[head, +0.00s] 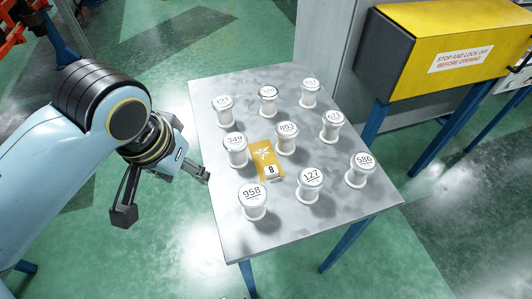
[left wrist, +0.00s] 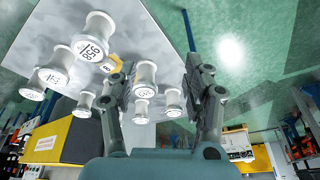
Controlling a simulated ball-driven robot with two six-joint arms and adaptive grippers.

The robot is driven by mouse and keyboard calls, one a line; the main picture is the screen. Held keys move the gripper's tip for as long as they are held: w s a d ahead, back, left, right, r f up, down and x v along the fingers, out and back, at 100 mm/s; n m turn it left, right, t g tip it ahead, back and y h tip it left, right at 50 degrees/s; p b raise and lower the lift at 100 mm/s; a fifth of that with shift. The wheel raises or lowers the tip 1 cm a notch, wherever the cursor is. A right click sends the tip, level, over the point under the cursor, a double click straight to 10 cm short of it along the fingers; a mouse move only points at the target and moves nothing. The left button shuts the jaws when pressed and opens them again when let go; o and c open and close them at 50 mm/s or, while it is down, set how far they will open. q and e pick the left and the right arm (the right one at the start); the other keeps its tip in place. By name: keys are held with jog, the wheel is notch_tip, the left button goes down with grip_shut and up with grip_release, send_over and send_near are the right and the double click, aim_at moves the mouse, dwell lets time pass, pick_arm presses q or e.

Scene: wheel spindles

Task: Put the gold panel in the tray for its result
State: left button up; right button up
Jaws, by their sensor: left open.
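The gold panel (head: 264,155) lies on the grey table, with a pale star-like mark and a white label reading 8. It sits among white spindles, between the ones marked 349, 863, 127 and 958. In the left wrist view the gold panel (left wrist: 116,62) is partly hidden by spindles. My left gripper (head: 163,195) is open and empty, off the table's left edge and apart from the panel. Its two fingers (left wrist: 160,78) stand spread in the left wrist view. I see no tray in either view. My right gripper is not in view.
Several white numbered spindles stand upright on the grey table (head: 232,82), including 958 (head: 252,201), 349 (head: 236,150), 863 (head: 286,138) and 127 (head: 309,184). They crowd the panel. A yellow cabinet (head: 440,50) stands behind at the right. Green floor is open left of the table.

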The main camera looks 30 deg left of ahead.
pick_arm(q)
jog(key=w+d+n, duration=0.1)
jog(key=w+n, duration=0.2)
jog(key=n, duration=0.3)
jog(key=n+g+h, duration=0.1)
jog(key=n+g, duration=0.2)
jog(key=n, duration=1.6)
send_near(274, 169)
jog(key=f, duration=0.3)
jog(key=shift+s, duration=0.2)
jog(key=f, duration=0.6)
jog(key=shift+w, duration=0.2)
jog(key=shift+c, duration=0.3)
grip_shut()
